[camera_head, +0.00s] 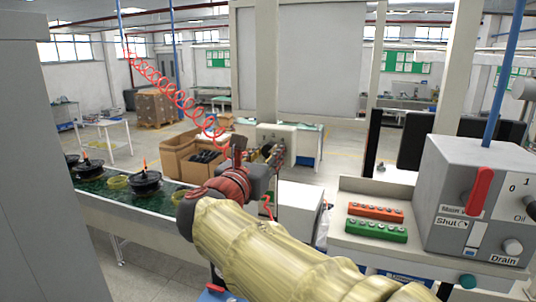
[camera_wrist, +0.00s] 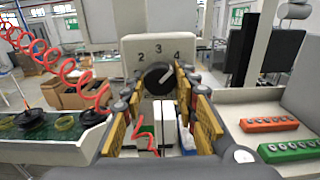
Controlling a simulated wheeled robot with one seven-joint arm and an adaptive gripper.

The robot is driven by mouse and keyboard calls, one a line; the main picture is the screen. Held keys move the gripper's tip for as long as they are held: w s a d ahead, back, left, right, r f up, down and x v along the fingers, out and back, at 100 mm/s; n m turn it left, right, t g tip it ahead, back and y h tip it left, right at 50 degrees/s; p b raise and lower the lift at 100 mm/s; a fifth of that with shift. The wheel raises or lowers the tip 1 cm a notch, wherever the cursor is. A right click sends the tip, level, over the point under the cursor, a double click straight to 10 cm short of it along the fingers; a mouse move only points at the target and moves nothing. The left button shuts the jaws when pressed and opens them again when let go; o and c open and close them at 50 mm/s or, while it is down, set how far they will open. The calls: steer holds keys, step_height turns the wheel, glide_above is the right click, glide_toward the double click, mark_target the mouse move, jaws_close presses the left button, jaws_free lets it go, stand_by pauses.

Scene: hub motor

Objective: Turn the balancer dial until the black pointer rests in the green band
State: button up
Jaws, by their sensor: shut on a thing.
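The balancer dial (camera_wrist: 159,77) is a round black knob on a pale box (camera_wrist: 140,48). Its white mark points up and right, towards the printed 4; the numbers 2 and 3 also show. In the head view the box (camera_head: 281,132) stands behind my gripper (camera_head: 250,160), which hides the dial. In the wrist view my gripper (camera_wrist: 160,88) has its yellow-padded fingers on either side of the dial and is shut on it. I cannot make out a black pointer or a green band in either view.
A red coiled hose (camera_head: 175,95) hangs at the left. A conveyor (camera_head: 110,197) carries black hubs on the left. On the right, orange (camera_head: 376,212) and green (camera_head: 376,230) blocks lie beside a grey control box (camera_head: 470,190) with a red lever (camera_head: 480,190).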

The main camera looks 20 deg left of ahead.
steer(key=shift+f+m+b, duration=0.1)
steer(key=shift+m+b, duration=0.3)
steer(key=shift+b, duration=0.25)
steer(key=m+b, duration=0.2)
steer(key=shift+f+b, duration=0.15)
steer(key=shift+b, duration=0.25)
steer(key=m+b, duration=0.2)
steer(key=b, duration=0.1)
steer(key=m+b, duration=0.3)
steer(key=shift+a, duration=0.1)
steer(key=shift+m+b, duration=0.45)
steer(key=shift+m, duration=0.15)
steer(key=shift+r, duration=0.25)
steer(key=o, duration=1.2)
steer(key=shift+c, duration=0.2)
